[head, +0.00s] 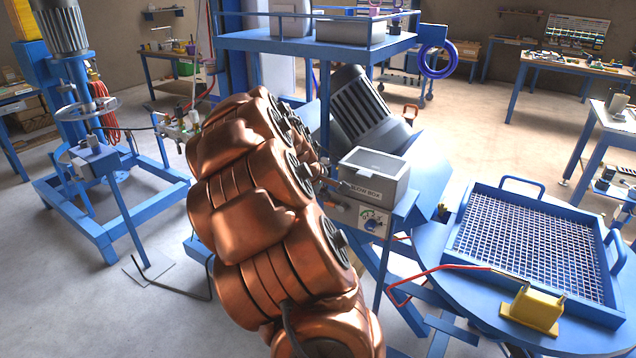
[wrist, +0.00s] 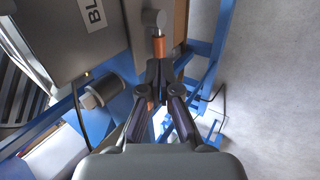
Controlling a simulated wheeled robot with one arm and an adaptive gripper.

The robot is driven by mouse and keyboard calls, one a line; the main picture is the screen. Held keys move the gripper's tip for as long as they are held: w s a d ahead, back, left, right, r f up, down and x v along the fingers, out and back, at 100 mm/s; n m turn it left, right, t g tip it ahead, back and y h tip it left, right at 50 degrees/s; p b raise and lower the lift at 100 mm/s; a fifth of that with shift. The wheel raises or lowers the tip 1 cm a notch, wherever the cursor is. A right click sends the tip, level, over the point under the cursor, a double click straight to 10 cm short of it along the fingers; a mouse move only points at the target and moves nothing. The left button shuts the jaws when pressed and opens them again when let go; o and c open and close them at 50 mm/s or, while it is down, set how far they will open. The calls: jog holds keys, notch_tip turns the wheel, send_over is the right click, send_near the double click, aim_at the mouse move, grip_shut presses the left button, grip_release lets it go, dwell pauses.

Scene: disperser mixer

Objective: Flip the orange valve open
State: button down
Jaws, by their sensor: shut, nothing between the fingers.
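In the wrist view an orange cylindrical piece (wrist: 159,48) with a grey rounded end shows just beyond my fingertips; I take it as part of the orange valve. My gripper (wrist: 159,68) is shut and empty, its fingertips together close to the orange piece. I cannot tell whether they touch it. A smaller bit of orange shows beside the left finger. In the head view my copper arm hides most of the gripper and the valve's surroundings.
A large grey motor (head: 368,108) is behind. A blue grated tray (head: 530,240) and yellow block (head: 533,310) are at the right.

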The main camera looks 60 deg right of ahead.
aim_at(329, 203)
jog(key=shift+p+x, duration=0.55)
jog(key=shift+x, duration=1.2)
jog(key=shift+w, duration=0.1)
